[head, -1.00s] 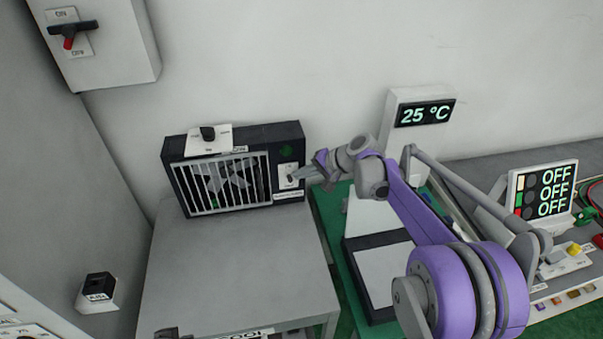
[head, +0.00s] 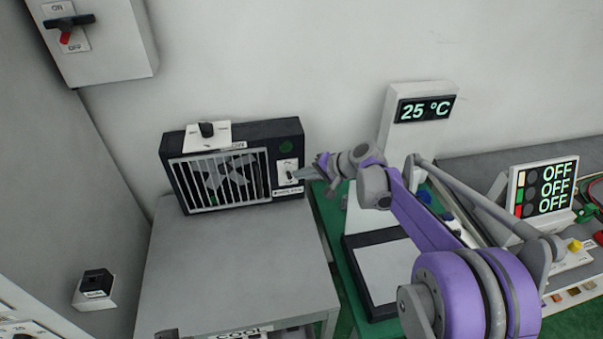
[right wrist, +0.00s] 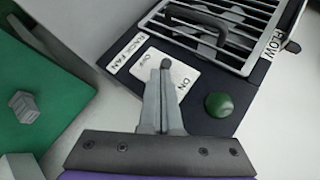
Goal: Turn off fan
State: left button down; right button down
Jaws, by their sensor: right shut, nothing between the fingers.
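The rack fan (head: 177,185) is a black box with a white grille at the back of a grey cabinet top. Its white switch plate (head: 288,165) is on the right of its front, below a dark green round lamp (head: 286,147). My right gripper (head: 299,174) is shut and empty, with its tips at the plate. In the right wrist view the tips (right wrist: 164,82) are right by the small dark switch lever (right wrist: 166,63), between the OFF and ON marks. I cannot tell if they touch it. The lamp also shows there (right wrist: 219,104). My left gripper is not in view.
A 25 °C display (head: 425,109) stands right of the fan. A panel with several OFF readings (head: 543,188) is farther right. A wall switch box (head: 110,50) is at upper left. The grey cabinet top (head: 235,265) is clear in front of the fan.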

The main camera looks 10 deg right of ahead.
jog(key=shift+s+f, duration=0.1)
jog(key=shift+f, duration=0.05)
jog(key=shift+s+a+f+b, duration=0.1)
jog(key=shift+s+f+b, duration=0.15)
jog(key=shift+f, duration=0.3)
dwell(0.5)
jog(key=shift+r+p, duration=0.35)
jog(key=shift+r, duration=0.45)
